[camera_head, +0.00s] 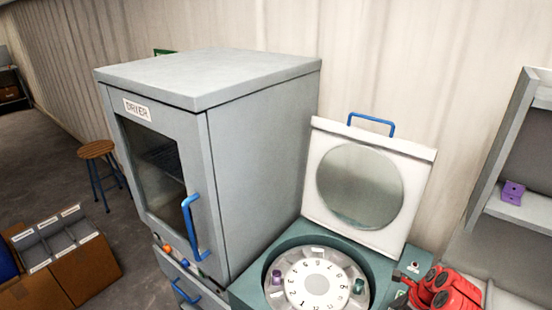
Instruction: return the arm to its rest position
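Neither of my grippers shows clearly in the head view. A red and black part (447,290), apparently of my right arm, comes in at the bottom right, just right of the teal machine. Its fingers cannot be made out, so I cannot tell whether it is open, shut or holding something. No part of my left arm or gripper is in view.
The teal machine (250,288) has its white, round-windowed lid (318,215) raised; a purple piece and a teal piece sit on its numbered dial (315,285). The grey dryer (255,160) is closed. A shelf (520,212) bears a purple piece (513,192). Boxes and a stool stand left.

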